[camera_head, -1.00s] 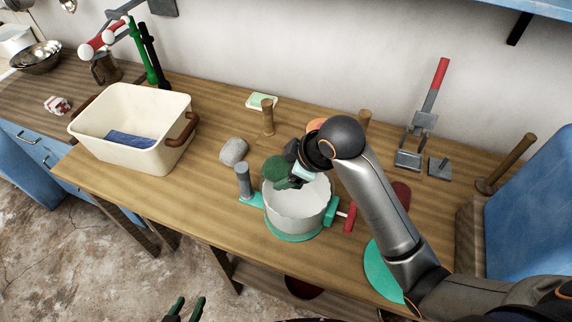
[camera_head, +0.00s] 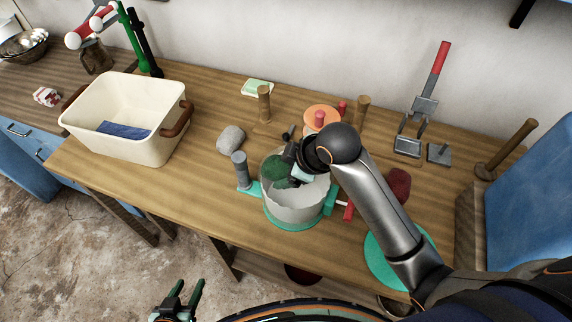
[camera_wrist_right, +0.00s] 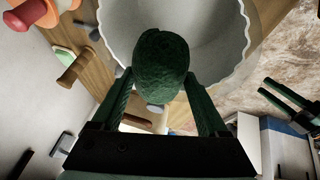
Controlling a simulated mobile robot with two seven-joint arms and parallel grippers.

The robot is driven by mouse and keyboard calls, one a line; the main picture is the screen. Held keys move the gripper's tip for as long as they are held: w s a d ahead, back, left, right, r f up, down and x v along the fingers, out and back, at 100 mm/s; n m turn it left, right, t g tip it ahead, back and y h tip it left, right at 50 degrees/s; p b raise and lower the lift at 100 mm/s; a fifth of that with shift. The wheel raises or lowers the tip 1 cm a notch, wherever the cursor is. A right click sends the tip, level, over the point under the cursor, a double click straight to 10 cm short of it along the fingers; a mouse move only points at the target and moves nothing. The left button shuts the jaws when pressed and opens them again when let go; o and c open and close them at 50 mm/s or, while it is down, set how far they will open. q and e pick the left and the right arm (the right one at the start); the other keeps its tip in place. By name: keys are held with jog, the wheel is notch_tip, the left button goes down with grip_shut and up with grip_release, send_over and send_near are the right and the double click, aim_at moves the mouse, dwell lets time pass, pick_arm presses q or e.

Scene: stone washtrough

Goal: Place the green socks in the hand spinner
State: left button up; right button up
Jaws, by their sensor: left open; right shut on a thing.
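The green socks are a rounded dark green bundle (camera_head: 277,169), held in my right gripper (camera_head: 290,165). In the right wrist view the bundle (camera_wrist_right: 160,62) sits between the two green fingers of the gripper (camera_wrist_right: 160,84), which is shut on it. The hand spinner (camera_head: 297,207) is a pale drum with a wavy rim on a teal base. The socks are at the back left of its opening; their exact depth is unclear. The drum (camera_wrist_right: 222,40) also shows behind the bundle in the right wrist view. My left gripper (camera_head: 187,293) is open and empty, in front of the table.
A cream tub (camera_head: 150,145) with a blue cloth (camera_head: 123,130) stands at the left. A grey stone (camera_head: 231,140), wooden pegs (camera_head: 264,104) and a soap dish (camera_head: 257,88) are behind the spinner. A dark red object (camera_head: 397,184) lies right of it, near my right arm.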

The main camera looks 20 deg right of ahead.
jog(key=o, duration=1.4)
jog(key=shift+c, duration=0.2)
jog(key=shift+r, duration=0.15)
jog(key=shift+r, duration=0.35)
jog(key=v, duration=1.2)
jog(key=shift+r, duration=0.2)
